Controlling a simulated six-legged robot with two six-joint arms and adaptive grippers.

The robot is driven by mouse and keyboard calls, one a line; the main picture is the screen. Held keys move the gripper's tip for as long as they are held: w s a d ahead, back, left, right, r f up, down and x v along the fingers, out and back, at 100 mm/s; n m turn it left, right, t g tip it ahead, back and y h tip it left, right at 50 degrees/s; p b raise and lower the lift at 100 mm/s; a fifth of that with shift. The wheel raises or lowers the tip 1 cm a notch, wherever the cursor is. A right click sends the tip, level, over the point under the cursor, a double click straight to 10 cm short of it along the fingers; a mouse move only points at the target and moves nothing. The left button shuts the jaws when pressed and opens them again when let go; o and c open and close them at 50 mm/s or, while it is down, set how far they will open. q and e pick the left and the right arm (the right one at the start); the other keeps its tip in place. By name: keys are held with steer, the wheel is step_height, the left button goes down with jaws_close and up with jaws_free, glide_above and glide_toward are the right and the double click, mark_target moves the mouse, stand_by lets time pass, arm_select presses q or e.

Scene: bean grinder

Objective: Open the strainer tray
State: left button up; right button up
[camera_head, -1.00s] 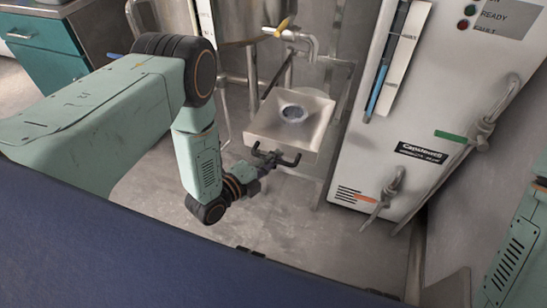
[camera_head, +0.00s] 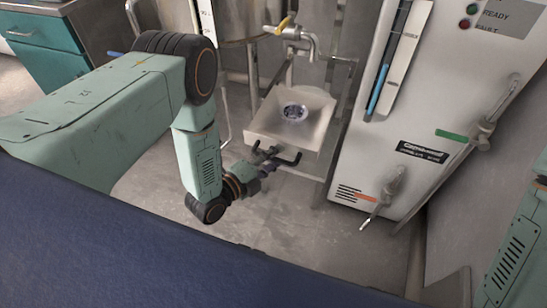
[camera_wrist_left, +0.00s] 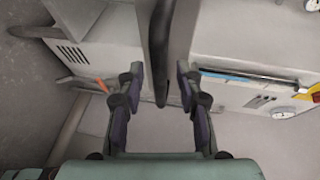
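The strainer tray (camera_head: 262,121) is a pale square tray with a round strainer (camera_head: 294,112) in its middle, below a tap in the head view. A dark handle (camera_head: 288,161) sticks out from its front edge. My left gripper (camera_head: 264,162) is at this handle, in front of and below the tray. In the left wrist view the dark handle bar (camera_wrist_left: 159,45) runs between the two fingers of the left gripper (camera_wrist_left: 160,88). The fingers stand apart with a gap on each side of the bar. My right gripper is not in view.
A tap with a yellow lever (camera_head: 284,25) is above the tray, under a metal vessel (camera_head: 240,25). A white cabinet (camera_head: 400,130) with a pipe valve (camera_head: 392,185) stands to the right. A teal drawer unit (camera_head: 45,60) is at far left. The grey floor (camera_head: 300,215) is clear in front.

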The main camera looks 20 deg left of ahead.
arm_select(q)
steer(key=v, duration=1.2)
steer(key=shift+s, duration=0.15)
stand_by(0.3)
